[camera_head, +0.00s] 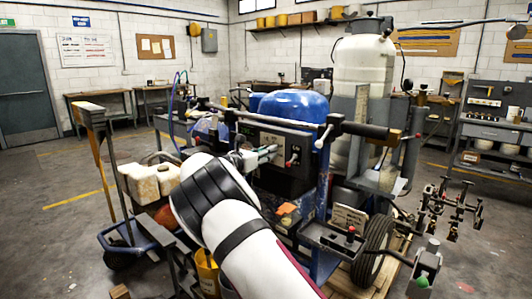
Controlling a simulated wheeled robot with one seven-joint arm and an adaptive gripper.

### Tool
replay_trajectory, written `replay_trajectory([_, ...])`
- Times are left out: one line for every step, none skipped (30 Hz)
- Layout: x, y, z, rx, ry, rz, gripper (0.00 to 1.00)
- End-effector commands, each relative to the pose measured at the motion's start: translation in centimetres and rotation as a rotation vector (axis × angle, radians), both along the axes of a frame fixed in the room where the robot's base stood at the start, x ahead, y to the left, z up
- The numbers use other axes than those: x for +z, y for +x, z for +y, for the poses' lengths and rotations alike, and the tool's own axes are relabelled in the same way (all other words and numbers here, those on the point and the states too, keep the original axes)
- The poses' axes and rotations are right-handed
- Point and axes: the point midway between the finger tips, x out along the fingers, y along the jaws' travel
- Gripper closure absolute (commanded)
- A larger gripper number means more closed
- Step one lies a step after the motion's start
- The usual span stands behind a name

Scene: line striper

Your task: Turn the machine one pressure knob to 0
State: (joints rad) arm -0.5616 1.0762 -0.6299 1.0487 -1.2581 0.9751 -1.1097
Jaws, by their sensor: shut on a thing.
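The line striper machine (290,105) stands ahead, with a blue rounded tank on top and a dark control panel (299,146) on its front. My white and black arm reaches up from the bottom to this panel. My gripper (266,153) is at the panel's left part, its pale fingers shut on a small knob there. The knob is mostly hidden by the fingers, so its pointer and marks cannot be read. A red-tipped lever (291,161) sits just right of the fingers.
A black-gripped handlebar (365,129) crosses above the panel. A tall white tank (363,62) stands behind right. A blue hand truck (128,243) and cream containers (150,181) are at left. A wheel (377,250) stands at right. Open floor lies far left.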

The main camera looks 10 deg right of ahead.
Motion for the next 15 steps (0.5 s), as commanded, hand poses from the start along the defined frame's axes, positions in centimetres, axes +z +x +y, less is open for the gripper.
replay_trajectory([-0.25, -0.03, 0.02, -0.001, 0.001, 0.003, 1.00])
replay_trajectory([-0.25, -0.04, 0.01, -0.001, 0.001, 0.003, 0.70])
replay_trajectory([-0.25, -0.04, 0.01, -0.001, 0.001, 0.003, 0.61])
replay_trajectory([-0.24, -0.03, 0.00, -0.001, 0.001, 0.003, 0.55])
replay_trajectory([-0.22, -0.03, 0.00, -0.001, 0.001, 0.003, 0.52])
replay_trajectory([-0.19, -0.03, 0.00, -0.001, 0.001, 0.002, 0.52])
replay_trajectory([-0.17, -0.03, 0.00, -0.001, 0.001, 0.002, 0.52])
replay_trajectory([-0.15, -0.02, -0.01, -0.001, 0.001, 0.002, 0.52])
replay_trajectory([-0.13, -0.02, 0.00, -0.001, 0.001, 0.002, 0.52])
replay_trajectory([-0.12, -0.02, 0.00, -0.001, 0.001, 0.001, 0.52])
replay_trajectory([-0.11, -0.02, 0.00, -0.001, 0.001, 0.001, 0.52])
replay_trajectory([-0.09, -0.02, 0.00, 0.000, 0.001, 0.001, 0.52])
replay_trajectory([-0.09, -0.03, 0.03, 0.000, 0.001, 0.001, 0.52])
replay_trajectory([-0.08, -0.07, 0.09, 0.000, 0.001, 0.001, 0.52])
replay_trajectory([-0.07, -0.16, 0.24, 0.000, 0.001, 0.001, 0.52])
